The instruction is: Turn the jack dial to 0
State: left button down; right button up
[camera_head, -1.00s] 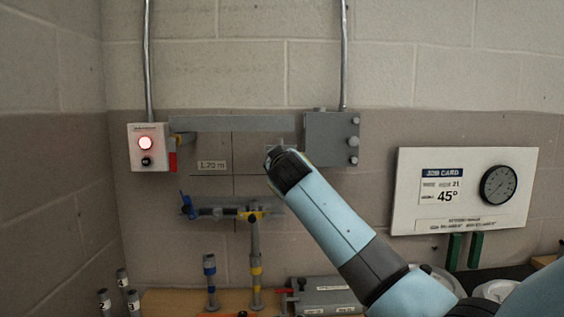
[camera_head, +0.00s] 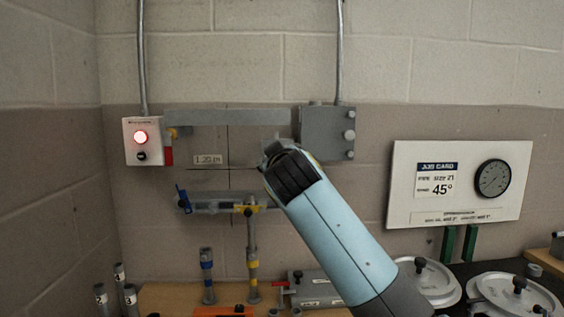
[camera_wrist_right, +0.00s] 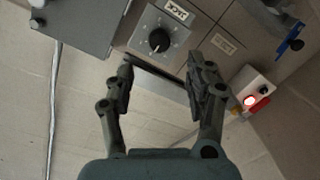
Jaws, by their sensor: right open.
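The jack dial (camera_wrist_right: 159,40) is a black round knob on a light scale plate in the right wrist view, with a "JACK" label (camera_wrist_right: 176,10) beside it. The number it points to is too small to read. My right gripper (camera_wrist_right: 160,76) is open and empty, its two fingers spread short of the dial, one toward each side of it in the picture. In the head view my right gripper (camera_head: 272,152) is at the wall below the grey bar, and the arm hides the dial there. My left gripper is not in view.
A grey box (camera_head: 327,133) and a white switch box with a lit red lamp (camera_head: 141,137) flank the grey bar (camera_head: 230,116). A pipe with a blue-handled valve (camera_head: 184,198) runs below. A job card board (camera_head: 459,185) hangs at right.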

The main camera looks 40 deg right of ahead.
jog(key=v, duration=0.4)
dwell(0.4)
jog(key=s+f+n+g+y+b, duration=0.3)
jog(key=f+b, duration=0.5)
jog(key=f, duration=2.3)
jog(key=s+a+f+g+y+b, duration=0.15)
jog(key=s+f, duration=0.25)
jog(key=f, duration=0.4)
jog(key=s+f+g+b, duration=0.15)
jog(key=s+f, duration=0.25)
jog(key=f, duration=0.5)
jog(key=s+f+g+b, duration=0.15)
jog(key=s+f, duration=0.25)
jog(key=f, duration=0.4)
jog(key=s+a+f+m+g+y+b, duration=0.1)
jog(key=s+a+f+g+y+b, duration=0.2)
jog(key=s+f, duration=1.75)
jog(key=s+f+m+g+b, duration=0.1)
jog(key=s+f, duration=0.3)
jog(key=s, duration=0.5)
jog(key=s+f+m+g, duration=0.1)
jog(key=s+f, duration=0.3)
jog(key=s, duration=0.5)
jog(key=shift+s+f+g+b, duration=0.25)
jog(key=shift+s+g+b, duration=0.15)
jog(key=shift+g, duration=0.35)
